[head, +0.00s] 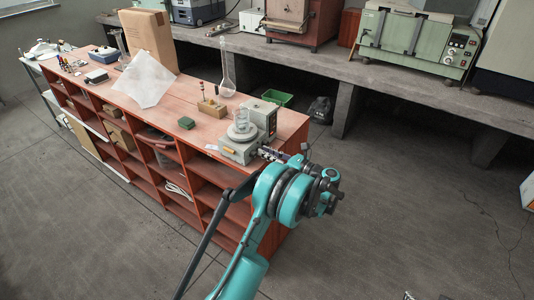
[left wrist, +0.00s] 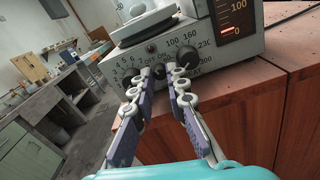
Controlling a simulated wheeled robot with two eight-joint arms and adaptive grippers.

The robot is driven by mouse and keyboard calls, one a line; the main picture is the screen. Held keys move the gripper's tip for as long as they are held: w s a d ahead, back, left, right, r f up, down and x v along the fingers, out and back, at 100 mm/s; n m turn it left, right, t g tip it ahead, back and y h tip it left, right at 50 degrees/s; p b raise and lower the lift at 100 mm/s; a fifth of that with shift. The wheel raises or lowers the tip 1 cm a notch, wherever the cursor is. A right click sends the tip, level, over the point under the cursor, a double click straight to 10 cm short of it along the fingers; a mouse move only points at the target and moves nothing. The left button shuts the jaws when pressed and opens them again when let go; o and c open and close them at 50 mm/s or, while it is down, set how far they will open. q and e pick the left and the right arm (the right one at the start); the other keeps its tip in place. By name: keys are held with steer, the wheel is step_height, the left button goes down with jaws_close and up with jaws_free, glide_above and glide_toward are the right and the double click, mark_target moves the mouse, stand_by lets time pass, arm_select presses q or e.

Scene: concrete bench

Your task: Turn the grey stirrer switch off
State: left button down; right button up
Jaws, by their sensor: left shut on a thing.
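In the head view the left gripper (head: 270,154) reaches the stirrer's right side.
A cardboard box (head: 148,40) stands farther back.

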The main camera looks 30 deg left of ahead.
arm_select(q)
steer(key=c, duration=1.5)
jaws_free()
steer(key=d, duration=0.8)
steer(key=shift+s, duration=0.3)
